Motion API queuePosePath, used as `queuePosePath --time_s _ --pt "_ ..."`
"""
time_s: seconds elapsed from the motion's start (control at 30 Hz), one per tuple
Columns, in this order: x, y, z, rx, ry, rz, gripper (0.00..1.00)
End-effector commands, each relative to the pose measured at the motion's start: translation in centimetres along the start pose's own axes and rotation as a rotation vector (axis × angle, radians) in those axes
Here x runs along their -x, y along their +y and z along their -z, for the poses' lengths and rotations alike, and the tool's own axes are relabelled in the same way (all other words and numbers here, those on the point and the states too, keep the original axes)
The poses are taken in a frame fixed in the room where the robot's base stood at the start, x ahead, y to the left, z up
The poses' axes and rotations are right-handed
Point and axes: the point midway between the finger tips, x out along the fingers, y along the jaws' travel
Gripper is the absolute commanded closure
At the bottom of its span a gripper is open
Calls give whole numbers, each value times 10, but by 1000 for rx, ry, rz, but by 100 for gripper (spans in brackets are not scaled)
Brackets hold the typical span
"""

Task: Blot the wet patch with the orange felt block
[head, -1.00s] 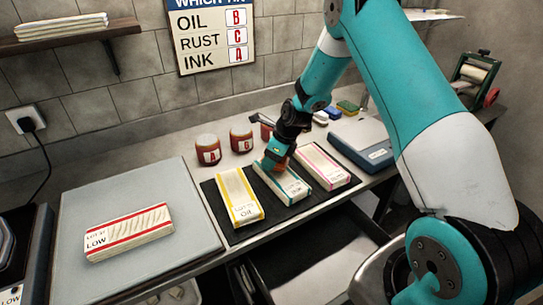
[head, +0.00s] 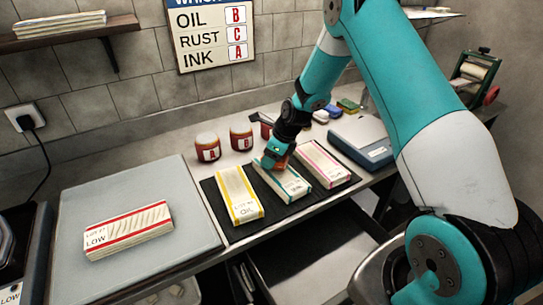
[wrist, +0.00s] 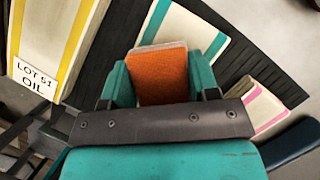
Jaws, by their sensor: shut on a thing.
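The orange felt block (wrist: 160,77) is held between the two teal fingers of my gripper (wrist: 160,85). In the head view, my gripper (head: 274,163) is low over the far end of the middle folded cloth (head: 291,185), which has teal stripes. The same cloth (wrist: 186,28) shows behind the block in the wrist view. I cannot tell whether the block touches the cloth. No wet patch can be made out; the area under the block is hidden.
The yellow-striped cloth (head: 238,195), labelled OIL, and the pink-striped cloth (head: 322,163) flank it on a black mat (head: 272,210). Jars A (head: 207,148) and B (head: 241,138) stand behind. A red-striped cloth (head: 128,230) lies on a grey board (head: 190,235) at left.

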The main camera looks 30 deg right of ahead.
Motion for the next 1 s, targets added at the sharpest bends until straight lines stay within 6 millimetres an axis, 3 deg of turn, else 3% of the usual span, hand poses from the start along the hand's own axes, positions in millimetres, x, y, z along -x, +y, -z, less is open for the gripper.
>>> queuePosePath --time_s 1.0 --pt "-7 0 3 0 1 0 64"
